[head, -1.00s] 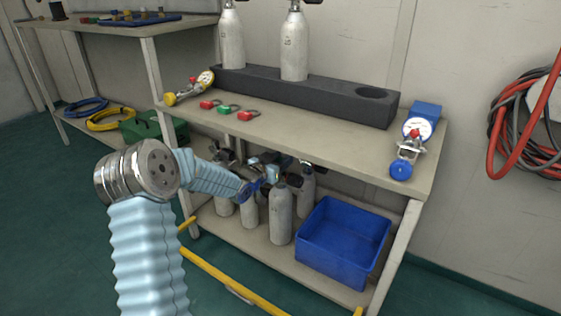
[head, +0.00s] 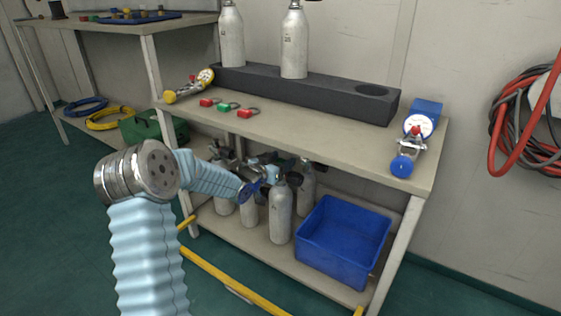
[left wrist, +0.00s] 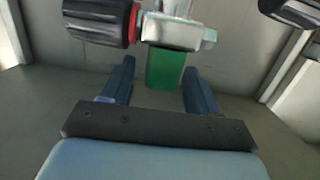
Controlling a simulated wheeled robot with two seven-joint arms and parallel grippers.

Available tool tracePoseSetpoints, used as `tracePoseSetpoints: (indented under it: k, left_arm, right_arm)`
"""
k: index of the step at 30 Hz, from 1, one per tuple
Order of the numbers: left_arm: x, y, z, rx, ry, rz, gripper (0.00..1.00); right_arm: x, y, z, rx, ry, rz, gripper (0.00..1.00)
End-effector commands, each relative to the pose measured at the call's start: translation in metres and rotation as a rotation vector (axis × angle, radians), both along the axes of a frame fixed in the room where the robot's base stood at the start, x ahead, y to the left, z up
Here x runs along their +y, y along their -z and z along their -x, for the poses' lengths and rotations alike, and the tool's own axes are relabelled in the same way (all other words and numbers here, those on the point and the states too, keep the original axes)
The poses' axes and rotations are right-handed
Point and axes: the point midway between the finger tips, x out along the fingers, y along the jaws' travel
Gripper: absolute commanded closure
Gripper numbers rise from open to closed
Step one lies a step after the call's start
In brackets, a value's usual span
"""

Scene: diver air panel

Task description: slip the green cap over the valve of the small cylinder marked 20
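In the left wrist view, a green cap (left wrist: 165,68) sits directly under a metal valve body (left wrist: 172,32) with a black knob and red ring. The two dark blue fingers of my left gripper (left wrist: 158,88) stand apart on either side of the green cap. A gap shows at its left, and the right finger is close to it. In the head view, my left gripper (head: 254,187) is under the upper shelf, by the valves of the grey cylinders. The front cylinder (head: 281,215) stands upright; its marking is not readable. My right gripper is out of view.
Several grey cylinders crowd the lower shelf beside a blue bin (head: 343,240). The upper shelf edge (head: 300,150) hangs above my gripper. Two cylinders stand in a dark rack (head: 330,100) above. A yellow rail (head: 235,283) runs in front.

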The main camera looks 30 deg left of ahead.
Motion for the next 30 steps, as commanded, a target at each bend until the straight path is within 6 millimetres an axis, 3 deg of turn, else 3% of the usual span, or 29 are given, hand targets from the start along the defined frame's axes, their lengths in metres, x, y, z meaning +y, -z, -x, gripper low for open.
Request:
tracePoseSetpoints:
  k: [10, 13, 24, 30]
  left_arm:
    - [0.0, 0.0, 0.0, 0.0, 0.0, 0.0, 0.33]
    - [0.002, -0.002, 0.008, -0.001, -0.001, -0.001, 0.33]
    - [0.011, -0.015, 0.093, 0.001, -0.003, -0.001, 0.33]
    - [0.014, -0.019, 0.126, 0.001, -0.002, 0.0, 0.33]
  right_arm:
    - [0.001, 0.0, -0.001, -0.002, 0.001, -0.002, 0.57]
    - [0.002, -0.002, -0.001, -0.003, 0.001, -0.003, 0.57]
    - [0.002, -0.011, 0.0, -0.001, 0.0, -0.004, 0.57]
    - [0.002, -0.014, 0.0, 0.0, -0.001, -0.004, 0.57]
